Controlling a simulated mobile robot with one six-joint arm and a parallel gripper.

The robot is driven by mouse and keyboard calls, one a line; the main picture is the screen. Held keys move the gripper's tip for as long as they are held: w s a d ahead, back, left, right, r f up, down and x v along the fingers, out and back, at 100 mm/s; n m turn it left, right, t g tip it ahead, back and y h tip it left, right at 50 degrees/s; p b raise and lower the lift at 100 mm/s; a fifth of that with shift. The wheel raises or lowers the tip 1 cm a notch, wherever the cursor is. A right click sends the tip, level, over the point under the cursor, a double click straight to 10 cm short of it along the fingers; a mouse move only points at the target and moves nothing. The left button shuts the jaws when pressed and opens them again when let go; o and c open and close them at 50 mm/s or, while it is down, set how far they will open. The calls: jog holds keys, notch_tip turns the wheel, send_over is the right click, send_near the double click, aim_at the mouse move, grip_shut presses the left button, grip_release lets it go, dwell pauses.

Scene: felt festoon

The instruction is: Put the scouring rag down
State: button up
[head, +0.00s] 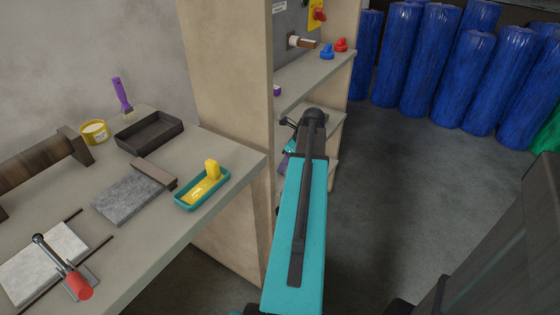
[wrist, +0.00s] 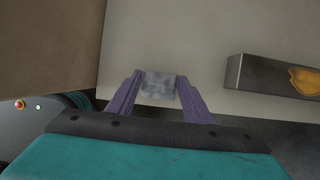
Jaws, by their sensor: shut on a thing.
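The scouring rag (wrist: 159,86) is a small grey, mottled piece in the wrist view. My gripper (wrist: 160,98) has two purple fingers, one on each side of it, and is shut on it. Behind the rag lies a pale flat surface (wrist: 200,45); I cannot tell whether the rag touches it. In the head view my gripper (head: 285,160) shows only as a bit of purple beyond my arm, beside the wooden shelf unit. The rag is hidden there.
A brown panel (wrist: 50,45) bounds the left. In the head view the workbench (head: 215,150) carries a dark tray (head: 150,134) and a teal tray (head: 183,203). Blue rolls (head: 430,65) stand behind.

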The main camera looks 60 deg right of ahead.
aim_at(277, 167)
jog(key=shift+w+d, duration=0.1)
jog(key=shift+w, duration=0.65)
jog(key=shift+w+r+p, duration=0.15)
jog(key=shift+w+p, duration=0.2)
jog(key=shift+p, duration=0.05)
jog(key=shift+w+f, duration=0.2)
jog(key=shift+w, duration=0.2)
jog(key=shift+f, duration=0.2)
jog(key=o, duration=0.9)
jog(key=shift+o, duration=0.2)
jog(key=shift+f+b, duration=0.2)
jog(key=shift+b, duration=0.4)
